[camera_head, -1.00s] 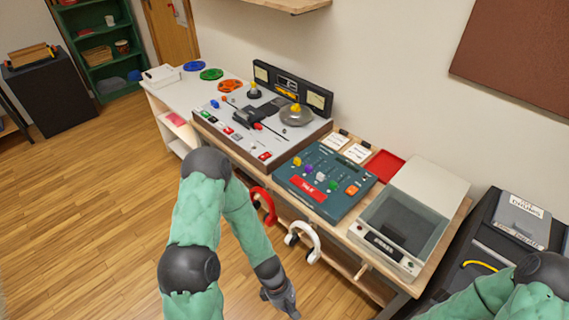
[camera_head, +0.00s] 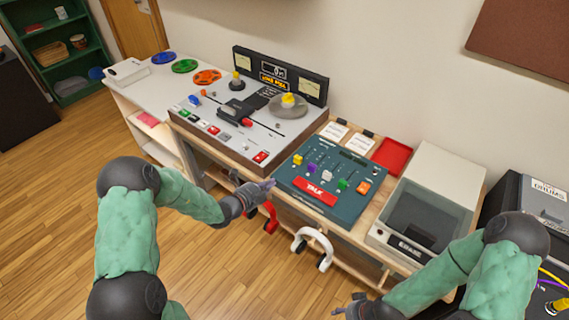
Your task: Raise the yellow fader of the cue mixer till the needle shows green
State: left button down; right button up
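The cue mixer (camera_head: 338,213) is a teal box on the bench with a red TALK button (camera_head: 315,191) and a row of coloured fader knobs. Its yellow fader (camera_head: 297,159) is the leftmost knob. A small dark display strip lies near the mixer's back edge; no needle can be read at this size. My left gripper (camera_head: 268,186) is just in front of the mixer's left front corner, apart from the yellow fader; its fingers are too small to tell open from shut. My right gripper (camera_head: 345,308) is low at the bottom edge, in front of the bench, apparently empty; its finger opening is unclear.
A tape machine (camera_head: 238,154) with levers stands left of the mixer. A lidded grey unit (camera_head: 415,215) stands right of it. A red tray (camera_head: 391,156) and cards lie behind. Red headphones (camera_head: 271,217) and white headphones (camera_head: 326,251) hang at the bench front.

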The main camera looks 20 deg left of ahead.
pick_arm(q)
jog(key=b, duration=0.5)
send_near(296, 162)
jog(key=x, duration=0.5)
jog(key=shift+w+d+f, duration=0.1)
jog(key=shift+d+f, duration=0.05)
jog(key=shift+f, duration=0.15)
jog(key=shift+w+d+b, duration=0.15)
jog(key=shift+w+b, duration=0.15)
jog(key=shift+w, duration=0.2)
pick_arm(e)
notch_tip(296, 162, down, 6)
jog(key=shift+r, duration=0.2)
pick_arm(q)
jog(key=shift+r, duration=0.1)
